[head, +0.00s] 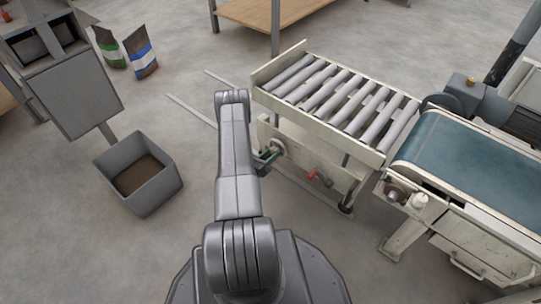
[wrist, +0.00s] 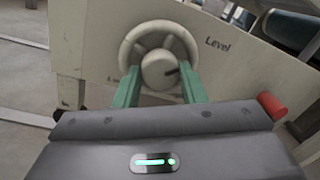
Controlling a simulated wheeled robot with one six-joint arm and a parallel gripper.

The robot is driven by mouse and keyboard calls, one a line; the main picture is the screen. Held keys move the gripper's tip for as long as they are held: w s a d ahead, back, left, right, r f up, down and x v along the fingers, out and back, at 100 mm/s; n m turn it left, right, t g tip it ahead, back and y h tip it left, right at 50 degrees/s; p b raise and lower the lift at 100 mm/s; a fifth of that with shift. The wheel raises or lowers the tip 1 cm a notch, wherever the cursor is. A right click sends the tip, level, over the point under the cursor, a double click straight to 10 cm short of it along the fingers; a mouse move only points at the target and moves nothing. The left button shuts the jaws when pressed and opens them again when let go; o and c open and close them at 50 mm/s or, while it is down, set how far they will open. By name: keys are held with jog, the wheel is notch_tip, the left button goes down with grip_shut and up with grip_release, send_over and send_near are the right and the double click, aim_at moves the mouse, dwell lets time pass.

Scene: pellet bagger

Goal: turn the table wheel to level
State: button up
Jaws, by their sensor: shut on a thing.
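The table wheel (wrist: 160,50) is a pale round handwheel with a thick hub on the side panel of the roller table (head: 262,78). The word "Level" (wrist: 217,43) is printed on the panel to its upper right. A small dark mark shows on the right part of the hub. In the head view the wheel (head: 278,147) is partly covered by my gripper (head: 268,158). In the wrist view my gripper's green fingers (wrist: 160,88) reach the wheel's lower rim on both sides of the hub, shut on it. The exact contact is partly hidden.
A blue conveyor belt (head: 470,165) stands to the right. A grey bin (head: 140,178) and two bags (head: 140,52) stand left. Floor between bin and roller table is mostly clear.

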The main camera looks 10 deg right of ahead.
jog(key=o, duration=1)
jog(key=p+v, duration=0.3)
jog(key=v, duration=1)
jog(key=shift+s+a, duration=0.3)
jog(key=shift+f, duration=0.15)
jog(key=b+x, duration=0.3)
jog(key=x, duration=1)
jog(key=shift+w+d, duration=0.3)
